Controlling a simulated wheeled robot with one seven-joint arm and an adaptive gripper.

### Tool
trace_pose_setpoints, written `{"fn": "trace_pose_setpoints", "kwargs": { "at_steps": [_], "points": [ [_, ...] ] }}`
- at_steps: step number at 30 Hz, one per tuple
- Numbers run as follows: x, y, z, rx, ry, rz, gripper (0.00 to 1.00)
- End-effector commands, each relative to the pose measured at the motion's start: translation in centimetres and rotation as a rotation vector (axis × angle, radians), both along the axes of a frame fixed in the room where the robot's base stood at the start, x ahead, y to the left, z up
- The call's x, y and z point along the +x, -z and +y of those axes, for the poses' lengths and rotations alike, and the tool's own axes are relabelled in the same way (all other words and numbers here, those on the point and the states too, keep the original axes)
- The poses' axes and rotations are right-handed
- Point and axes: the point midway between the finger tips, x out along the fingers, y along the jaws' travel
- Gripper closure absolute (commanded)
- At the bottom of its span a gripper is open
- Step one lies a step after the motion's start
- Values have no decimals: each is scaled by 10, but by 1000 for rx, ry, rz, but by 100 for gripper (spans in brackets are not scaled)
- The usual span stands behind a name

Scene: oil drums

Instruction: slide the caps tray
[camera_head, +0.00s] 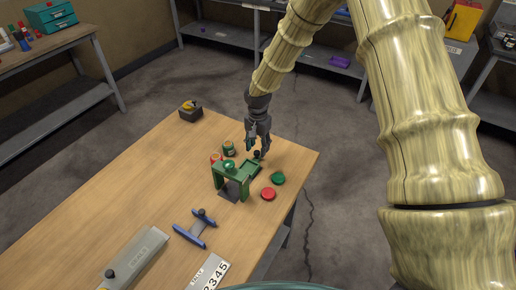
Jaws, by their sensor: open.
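The caps tray (248,169) is a shallow green tray at the back right of a green stand (219,173) on the wooden table. A black knob (257,155) is at the tray's far end. My gripper (257,149) points down over that end, open, with its fingers close around or just above the knob. I cannot tell whether they touch it. A red cap (268,194) and a green cap (277,178) lie on the table to the right of the tray.
A small green drum (228,149) and a red one (215,159) stand just behind the stand. A blue tool (194,229), a grey bar-shaped device (137,260) and a number plate (208,275) lie nearer. The table's left middle is clear.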

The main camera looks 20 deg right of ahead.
Motion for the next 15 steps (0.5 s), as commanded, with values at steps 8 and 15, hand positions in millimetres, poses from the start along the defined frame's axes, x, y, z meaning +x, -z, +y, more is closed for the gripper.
{"fn": "trace_pose_setpoints", "kwargs": {
  "at_steps": [8, 15],
  "points": [
    [1, -49, -1, 0, 2, -3, 56],
    [1, -85, -2, -1, 1, -2, 56]
  ]
}}
